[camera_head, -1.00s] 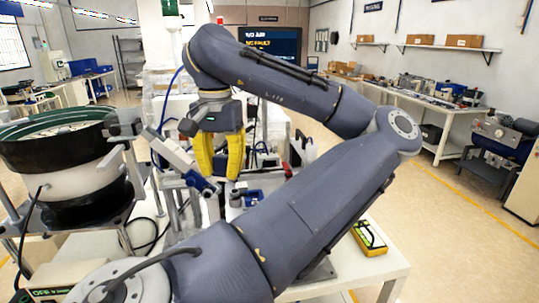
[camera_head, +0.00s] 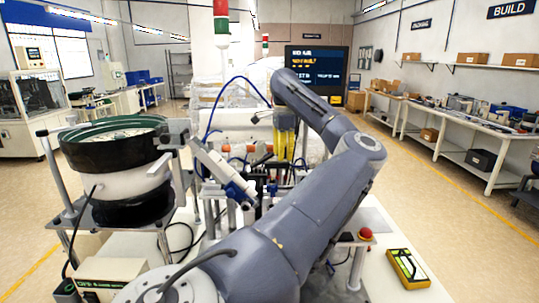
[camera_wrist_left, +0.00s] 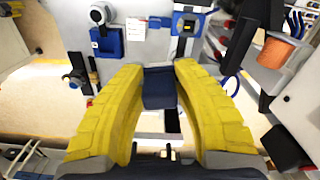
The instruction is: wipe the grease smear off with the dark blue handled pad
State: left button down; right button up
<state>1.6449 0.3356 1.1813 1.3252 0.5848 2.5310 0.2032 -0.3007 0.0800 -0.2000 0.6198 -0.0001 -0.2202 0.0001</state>
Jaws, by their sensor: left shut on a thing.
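My left gripper (camera_head: 284,150) has yellow fingers and hangs pointing down over the bench equipment in the head view. In the left wrist view its fingertips (camera_wrist_left: 162,72) are closed on the dark blue handled pad (camera_wrist_left: 160,90). The pad sits between the fingers, above a pale grey surface. In the head view I cannot make out the pad behind the fixtures and my arm. I cannot make out the grease smear in either view. My right gripper is not in view.
A green-rimmed bowl feeder (camera_head: 115,140) stands left of my arm. A slanted track (camera_head: 222,168) and several posts stand between it and my gripper. A red button (camera_head: 365,234) and a yellow handheld device (camera_head: 407,267) are on the right. A monitor (camera_head: 317,72) stands behind.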

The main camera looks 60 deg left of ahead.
pick_arm(q)
jog(key=w+d+f+m, duration=0.1)
jog(key=w+f+m, duration=0.25)
jog(key=w, duration=0.35)
jog(key=w+f+m, duration=0.3)
jog(key=w+m, duration=0.1)
jog(key=w, duration=0.3)
jog(key=shift+m, duration=0.25)
jog(key=shift+d+f, duration=0.2)
jog(key=shift+f, duration=2.55)
jog(key=shift+f, duration=1.1)
jog(key=shift+s+a, duration=0.1)
jog(key=shift+s, duration=0.05)
jog(key=shift+s+a+r, duration=0.1)
jog(key=shift+s+a, duration=0.2)
jog(key=shift+s, duration=0.35)
jog(key=shift+s+a+r, duration=0.1)
jog(key=shift+s+a, duration=0.2)
jog(key=shift+s, duration=0.3)
jog(key=shift+s+a+f, duration=0.1)
jog(key=shift+s+a, duration=0.35)
jog(key=shift+s, duration=0.5)
jog(key=shift+s+a+f, duration=0.15)
jog(key=shift+s+a, duration=0.25)
jog(key=shift+s, duration=0.55)
jog(key=shift+s+a+f, duration=0.1)
jog(key=shift+s+a, duration=0.35)
jog(key=shift+s, duration=0.5)
